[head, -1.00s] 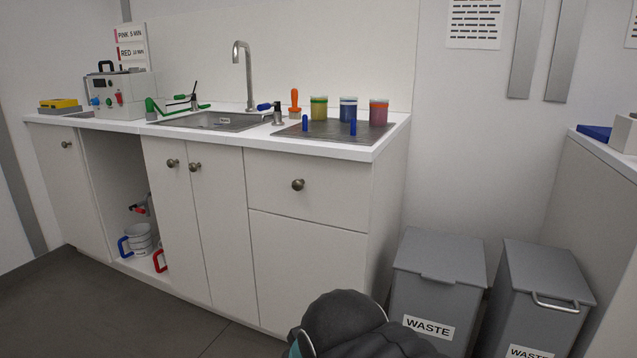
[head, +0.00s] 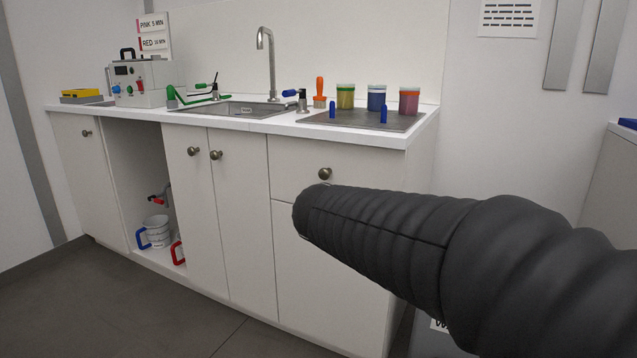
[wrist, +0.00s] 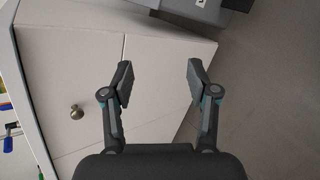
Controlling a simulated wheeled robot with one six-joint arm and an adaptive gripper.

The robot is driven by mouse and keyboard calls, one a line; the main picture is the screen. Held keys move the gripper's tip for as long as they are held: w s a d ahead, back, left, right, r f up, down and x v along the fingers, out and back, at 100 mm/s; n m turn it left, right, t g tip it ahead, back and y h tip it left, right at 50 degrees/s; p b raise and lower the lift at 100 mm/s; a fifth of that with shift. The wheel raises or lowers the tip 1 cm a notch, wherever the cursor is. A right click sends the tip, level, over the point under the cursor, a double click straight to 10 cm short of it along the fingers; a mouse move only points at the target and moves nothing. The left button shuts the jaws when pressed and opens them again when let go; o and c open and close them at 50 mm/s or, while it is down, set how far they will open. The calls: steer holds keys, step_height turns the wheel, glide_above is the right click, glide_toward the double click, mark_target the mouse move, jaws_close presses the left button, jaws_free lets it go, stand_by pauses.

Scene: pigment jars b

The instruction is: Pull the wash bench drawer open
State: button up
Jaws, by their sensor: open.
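The wash bench drawer (head: 297,166) is the white front under the right end of the counter, and it is shut. Its round metal knob (head: 325,174) is near the drawer's middle. In the wrist view the drawer front (wrist: 84,57) lies sideways, with the knob (wrist: 76,111) left of the fingers. My gripper (wrist: 159,84) is open and empty, with both fingers apart from the knob and the cabinet. In the head view my dark arm covers the lower right of the bench, and the gripper's fingers do not show there.
Jars (head: 377,98) and short blue pegs stand on the drainboard by the sink (head: 238,110). Cabinet doors (head: 200,220) with knobs are left of the drawer. A grey waste bin (wrist: 198,10) shows at the wrist view's top. Floor (head: 130,315) in front is clear.

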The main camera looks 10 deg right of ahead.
steer(key=w+a+r+n+t+h+b, duration=0.1)
steer(key=w+a+n+t, duration=0.2)
steer(key=w, duration=0.4)
steer(key=w+a+r+n+t+h+b, duration=0.1)
steer(key=w+a+n, duration=0.25)
steer(key=w, duration=0.25)
steer(key=n+t+b, duration=0.1)
steer(key=n+t, duration=0.3)
steer(key=n, duration=0.2)
glide_toward(323, 175)
steer(key=shift+h, duration=0.3)
steer(key=x, duration=1.1)
steer(key=shift+a+f, duration=0.1)
steer(key=shift+a, duration=0.05)
jaws_close()
